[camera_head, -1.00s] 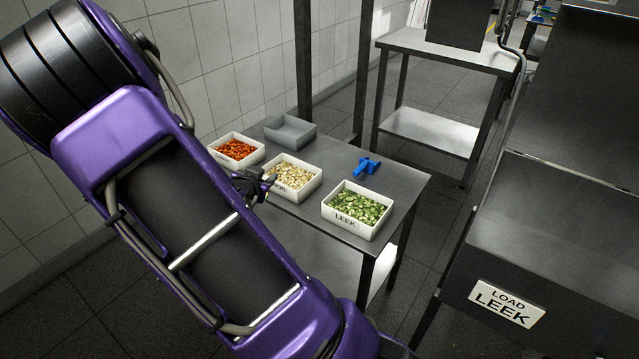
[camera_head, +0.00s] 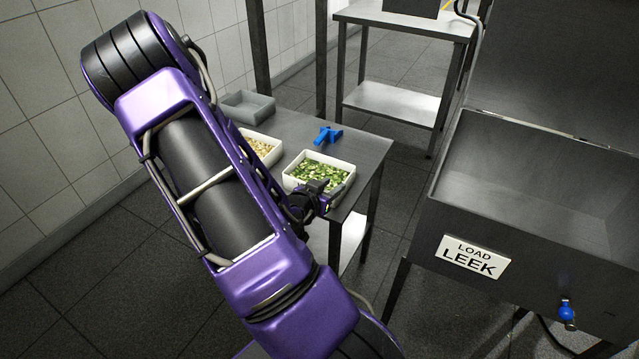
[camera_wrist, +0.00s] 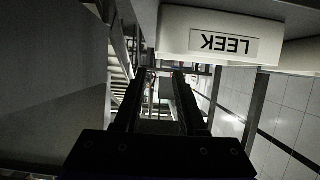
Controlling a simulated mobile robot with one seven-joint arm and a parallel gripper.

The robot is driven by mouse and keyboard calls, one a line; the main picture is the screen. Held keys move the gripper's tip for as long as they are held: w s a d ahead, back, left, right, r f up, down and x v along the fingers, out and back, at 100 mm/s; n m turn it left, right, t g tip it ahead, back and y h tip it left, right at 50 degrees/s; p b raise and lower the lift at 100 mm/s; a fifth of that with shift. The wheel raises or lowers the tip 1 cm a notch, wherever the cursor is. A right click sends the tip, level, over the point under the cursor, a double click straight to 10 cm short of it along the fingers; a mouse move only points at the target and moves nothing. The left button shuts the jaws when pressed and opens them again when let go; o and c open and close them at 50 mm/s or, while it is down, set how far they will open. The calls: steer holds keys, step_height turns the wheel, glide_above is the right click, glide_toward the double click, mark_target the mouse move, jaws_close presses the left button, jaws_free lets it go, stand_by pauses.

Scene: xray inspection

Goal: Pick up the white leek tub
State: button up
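The white leek tub (camera_head: 349,165), full of chopped green leek, stands upright near the front right of the steel table. My gripper (camera_head: 322,192) is at its near side, overlapping its front wall in the head view and hiding part of it. The wrist view, which is upside down, shows the tub's LEEK label (camera_wrist: 226,45) at upper right. There my gripper (camera_wrist: 163,78) has its two fingers apart with nothing between them, below the tub in the picture. Whether a finger touches the tub I cannot tell.
A white tub of pale pieces (camera_head: 262,146) and an empty grey tray (camera_head: 247,107) are left of the leek tub. A blue object (camera_head: 327,135) lies behind it. A steel bin (camera_head: 530,205) with a LOAD LEEK sign (camera_head: 473,257) stands to the right across a floor gap.

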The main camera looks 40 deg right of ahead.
mark_target(347, 180)
steer(key=x, duration=0.3)
steer(key=shift+d+f, duration=0.15)
steer(key=shift+d, duration=0.1)
steer(key=shift+s+b+x, duration=0.15)
steer(key=shift+b+x, duration=0.1)
steer(key=shift+x, duration=1.1)
steer(key=shift+s+b+x, duration=0.15)
steer(key=shift+b+x, duration=0.1)
steer(key=shift+x, duration=1.1)
steer(key=shift+f, duration=0.15)
steer(key=shift+c, duration=0.3)
jaws_close()
